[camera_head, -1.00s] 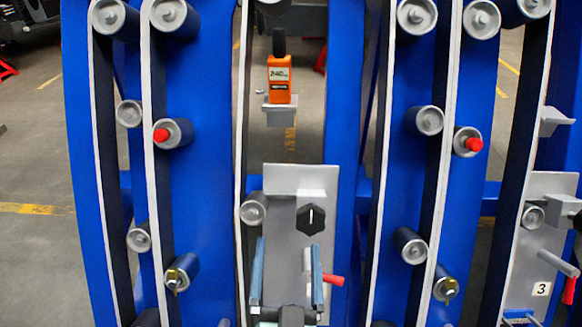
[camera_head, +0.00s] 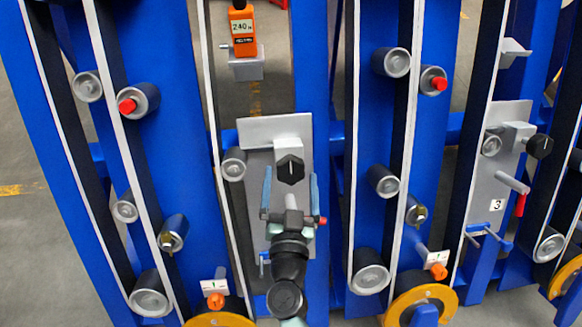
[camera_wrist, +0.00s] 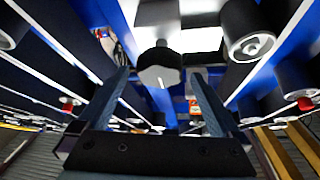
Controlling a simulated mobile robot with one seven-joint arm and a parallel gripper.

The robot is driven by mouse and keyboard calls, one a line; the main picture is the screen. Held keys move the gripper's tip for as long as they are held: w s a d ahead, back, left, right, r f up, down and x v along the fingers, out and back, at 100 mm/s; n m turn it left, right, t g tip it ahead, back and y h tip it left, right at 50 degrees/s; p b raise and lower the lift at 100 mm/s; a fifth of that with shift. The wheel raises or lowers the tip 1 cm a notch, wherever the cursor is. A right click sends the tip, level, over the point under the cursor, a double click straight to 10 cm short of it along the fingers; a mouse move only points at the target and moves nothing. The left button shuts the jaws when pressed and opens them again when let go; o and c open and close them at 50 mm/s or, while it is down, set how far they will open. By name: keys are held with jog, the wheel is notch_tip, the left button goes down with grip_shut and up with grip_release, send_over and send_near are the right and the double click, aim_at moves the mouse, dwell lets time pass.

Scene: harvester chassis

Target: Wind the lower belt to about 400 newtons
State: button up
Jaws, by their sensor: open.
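A black faceted knob (camera_head: 291,169) with a white line sits on a grey tensioner plate (camera_head: 262,131). It shows upright in the wrist view (camera_wrist: 159,77). My gripper (camera_head: 290,180) is open, its two blue-grey fingers on either side of the knob in the head picture. In the wrist view the fingertips (camera_wrist: 160,76) flank the knob with gaps; contact is not visible. An orange gauge (camera_head: 242,30) above the plate reads about 240 N. A black belt with a white edge (camera_head: 211,90) runs left of the plate past a grey roller (camera_head: 233,163). A red-tipped lever (camera_head: 322,220) is mostly hidden behind my gripper.
A second plate (camera_head: 500,160) marked 3, with its own knob (camera_head: 539,147) and red-handled lever (camera_head: 520,204), is at the right. Blue uprights (camera_head: 178,80), other belts and several rollers stand on both sides. Yellow wheels (camera_head: 420,303) are at the bottom.

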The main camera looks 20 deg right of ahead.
aim_at(291, 174)
jog(key=shift+x, duration=1.8)
jog(key=shift+c, duration=0.3)
jog(key=c, duration=1.3)
jog(key=shift+o, duration=0.2)
jog(key=shift+r+m, duration=0.1)
jog(key=shift+m, duration=0.2)
